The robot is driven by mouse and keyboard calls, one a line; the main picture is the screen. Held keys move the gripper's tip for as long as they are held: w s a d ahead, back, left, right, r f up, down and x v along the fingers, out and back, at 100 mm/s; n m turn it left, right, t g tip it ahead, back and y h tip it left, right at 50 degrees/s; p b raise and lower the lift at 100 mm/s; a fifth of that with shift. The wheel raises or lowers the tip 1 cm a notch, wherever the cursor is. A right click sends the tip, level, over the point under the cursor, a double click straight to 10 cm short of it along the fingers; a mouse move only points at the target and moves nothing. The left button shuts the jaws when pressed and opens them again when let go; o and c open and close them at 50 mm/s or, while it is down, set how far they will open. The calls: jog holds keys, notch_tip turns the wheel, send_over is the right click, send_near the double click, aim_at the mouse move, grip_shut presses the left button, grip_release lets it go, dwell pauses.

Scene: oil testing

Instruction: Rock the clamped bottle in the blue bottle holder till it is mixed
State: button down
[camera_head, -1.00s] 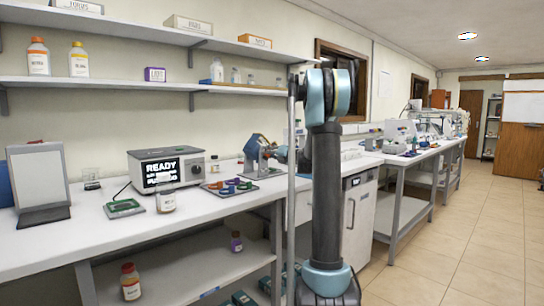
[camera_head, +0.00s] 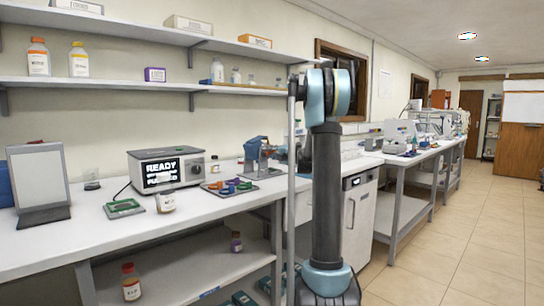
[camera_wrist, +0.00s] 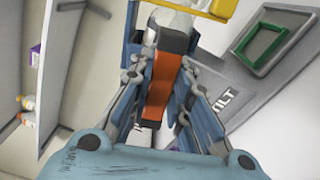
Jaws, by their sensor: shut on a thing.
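The blue bottle holder (camera_head: 252,154) stands on a dark base at the right end of the near bench, left of my arm. In the wrist view, my gripper (camera_wrist: 160,88) is shut on an orange-red grip (camera_wrist: 155,100) with a dark upper part, its fingers on either side. A yellow bar (camera_wrist: 210,8) and a pale, whitish thing, perhaps the clamped bottle, show at the top edge just beyond the grip. The bottle's contents cannot be made out. In the head view, the gripper is small and partly hidden by my arm.
A dark plate with a green square frame (camera_wrist: 265,43) and "TILT" lettering lies right of the grip. A shelf hangs above.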

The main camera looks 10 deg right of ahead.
jog(key=shift+d+f, duration=0.1)
jog(key=shift+d, duration=0.05)
jog(key=n, duration=0.7)
jog(key=shift+n, duration=2)
jog(key=n, duration=0.3)
jog(key=shift+n, duration=0.4)
